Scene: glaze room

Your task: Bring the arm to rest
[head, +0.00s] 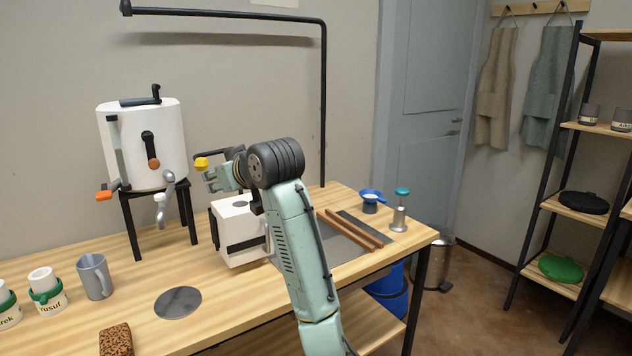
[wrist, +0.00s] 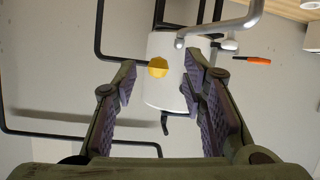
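My gripper (head: 211,180) is raised above the workbench, above a white box-shaped device (head: 240,236) and to the right of the white urn (head: 146,140). My arm rises from the bottom of the head view and bends at a dark joint. In the wrist view, the fingers of my gripper (wrist: 161,80) are spread apart with nothing held between them. A yellow knob (wrist: 158,67) shows in the gap beyond the fingertips, with the urn (wrist: 168,84) behind it, upside down. In the head view, the yellow knob (head: 202,163) appears close to the fingers; I cannot tell if they touch.
A grey mug (head: 95,276), a cup marked Yusuf (head: 47,291) and a dark disc (head: 178,302) are on the bench. A black pipe frame (head: 323,100) stands behind my arm. Wooden bars (head: 350,228) lie at right. The front middle of the bench is mostly bare.

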